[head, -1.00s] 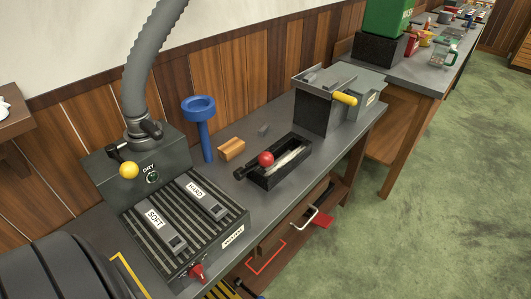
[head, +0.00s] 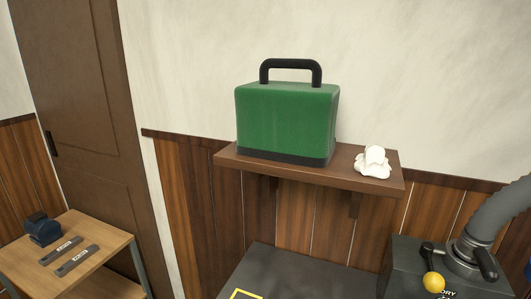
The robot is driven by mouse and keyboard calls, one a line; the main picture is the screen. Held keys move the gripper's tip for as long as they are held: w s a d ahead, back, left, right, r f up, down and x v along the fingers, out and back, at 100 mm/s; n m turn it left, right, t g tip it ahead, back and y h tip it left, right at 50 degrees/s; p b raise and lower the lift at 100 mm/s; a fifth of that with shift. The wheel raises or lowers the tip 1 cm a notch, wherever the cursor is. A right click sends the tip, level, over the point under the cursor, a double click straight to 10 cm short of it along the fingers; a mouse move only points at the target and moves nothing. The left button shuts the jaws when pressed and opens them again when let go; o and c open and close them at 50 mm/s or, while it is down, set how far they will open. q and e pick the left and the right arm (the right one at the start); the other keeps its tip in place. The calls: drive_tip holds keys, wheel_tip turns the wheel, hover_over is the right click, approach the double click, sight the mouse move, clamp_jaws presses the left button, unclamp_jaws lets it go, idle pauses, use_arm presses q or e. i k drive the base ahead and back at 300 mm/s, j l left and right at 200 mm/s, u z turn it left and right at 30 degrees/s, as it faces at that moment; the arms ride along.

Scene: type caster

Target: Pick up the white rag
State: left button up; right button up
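The white rag (head: 373,162) lies crumpled on the right end of a brown wall shelf (head: 300,176) in the head view. It sits to the right of a green case and apart from it. Neither of my grippers shows in the head view.
The green case (head: 287,120) with a black handle stands on the shelf. Below are a dark bench top (head: 300,273) and, at the right, a dryer unit (head: 400,262) with a yellow knob (head: 433,282) and grey hose (head: 497,218). A small wooden table (head: 95,235) stands at the left.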

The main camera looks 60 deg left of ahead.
sight(373, 163)
drive_tip(key=u, duration=1.2)
drive_tip(key=z, duration=1.35)
drive_tip(key=u, duration=1.35)
